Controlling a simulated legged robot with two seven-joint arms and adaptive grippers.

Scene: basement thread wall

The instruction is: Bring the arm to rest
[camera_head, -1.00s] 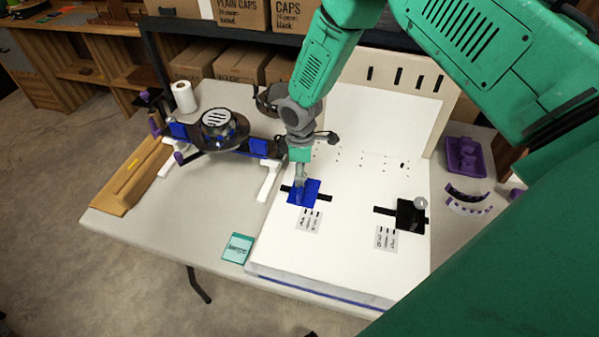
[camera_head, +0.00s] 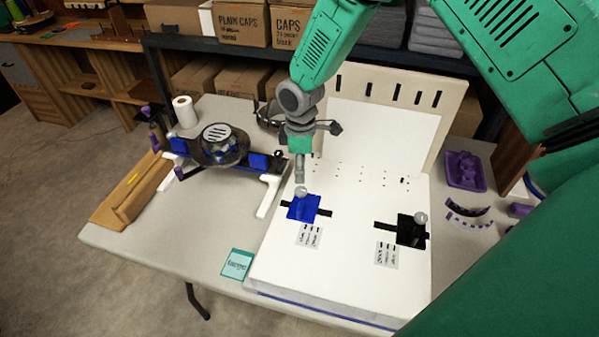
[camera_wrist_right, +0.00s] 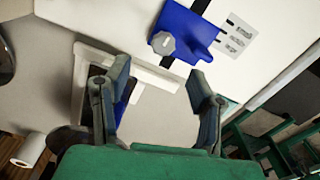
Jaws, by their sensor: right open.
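My right arm comes in from the upper right of the head view. Its gripper (camera_head: 300,172) points down above the white board, just behind a blue block with a grey knob (camera_head: 302,207). In the right wrist view the gripper (camera_wrist_right: 160,92) has its two fingers wide apart with nothing between them. The blue block (camera_wrist_right: 186,30) and its round grey knob (camera_wrist_right: 163,43) lie beyond the fingertips, apart from them. A black block (camera_head: 411,230) with a grey knob sits on the board's right side. My left gripper is not in view.
The white board (camera_head: 345,270) has an upright slotted back panel. A spool rig (camera_head: 222,148) stands to the left, with a paper roll (camera_head: 184,111) behind it. A teal card (camera_head: 237,264) lies at the front. A purple tray (camera_head: 465,171) is right. The table's front left is clear.

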